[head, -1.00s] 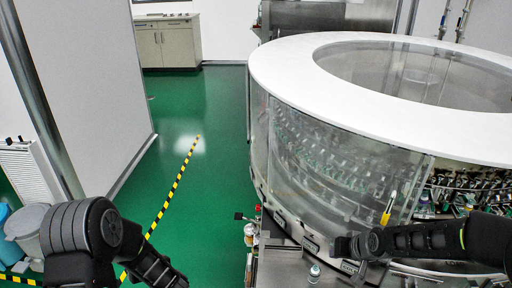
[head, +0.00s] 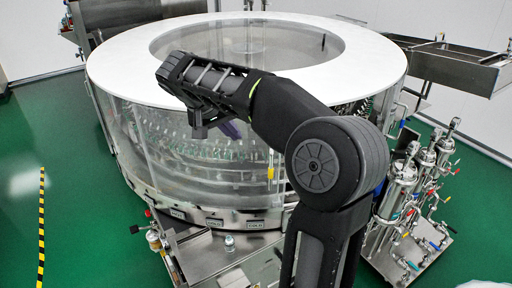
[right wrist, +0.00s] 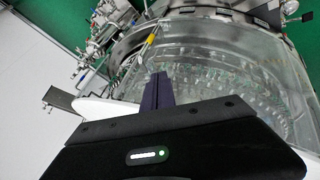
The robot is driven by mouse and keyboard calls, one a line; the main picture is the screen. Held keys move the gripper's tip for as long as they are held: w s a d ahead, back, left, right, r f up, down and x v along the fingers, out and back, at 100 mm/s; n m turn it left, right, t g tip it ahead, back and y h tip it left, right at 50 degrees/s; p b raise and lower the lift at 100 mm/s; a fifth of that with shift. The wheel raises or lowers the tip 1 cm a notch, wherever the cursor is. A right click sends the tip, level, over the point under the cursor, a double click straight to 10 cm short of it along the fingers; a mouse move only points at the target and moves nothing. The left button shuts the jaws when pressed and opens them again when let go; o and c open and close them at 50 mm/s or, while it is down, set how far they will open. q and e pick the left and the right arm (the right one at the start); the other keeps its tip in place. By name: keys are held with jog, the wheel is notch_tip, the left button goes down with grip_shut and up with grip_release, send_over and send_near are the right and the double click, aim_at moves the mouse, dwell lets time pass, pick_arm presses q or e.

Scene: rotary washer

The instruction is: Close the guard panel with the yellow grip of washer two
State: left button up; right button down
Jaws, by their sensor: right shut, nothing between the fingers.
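The round washer (head: 115,68) has a white ring top and clear guard panels around its side. The yellow grip (head: 270,171) stands upright at the right edge of a clear curved guard panel (head: 190,165). It also shows in the right wrist view (right wrist: 151,39), beyond the fingers. My right gripper (head: 231,130) is raised in front of the washer, up and left of the grip in the picture, apart from it. Its purple fingers (right wrist: 158,90) are shut and empty. My right arm hides the washer's side right of the grip. My left gripper is out of view.
A steel table (head: 205,252) with a small knob stands against the washer's front. A rack of steel cylinders and valves (head: 415,190) stands at the right. Green floor (head: 75,190) is free at the left.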

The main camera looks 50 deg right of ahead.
aim_at(263, 147)
jog(key=shift+s+d+f+b, duration=0.4)
jog(key=shift+d+f+b, duration=0.7)
jog(key=shift+d+f, duration=0.4)
jog(key=shift+s+d+f+b, duration=0.35)
jog(key=shift+d+f+b, duration=0.7)
jog(key=shift+d+f, duration=0.45)
jog(key=shift+s+d+f+b, duration=0.4)
jog(key=shift+d+f+b, duration=0.7)
jog(key=shift+d+f, duration=0.4)
jog(key=shift+s+d, duration=0.1)
jog(key=shift+d, duration=0.05)
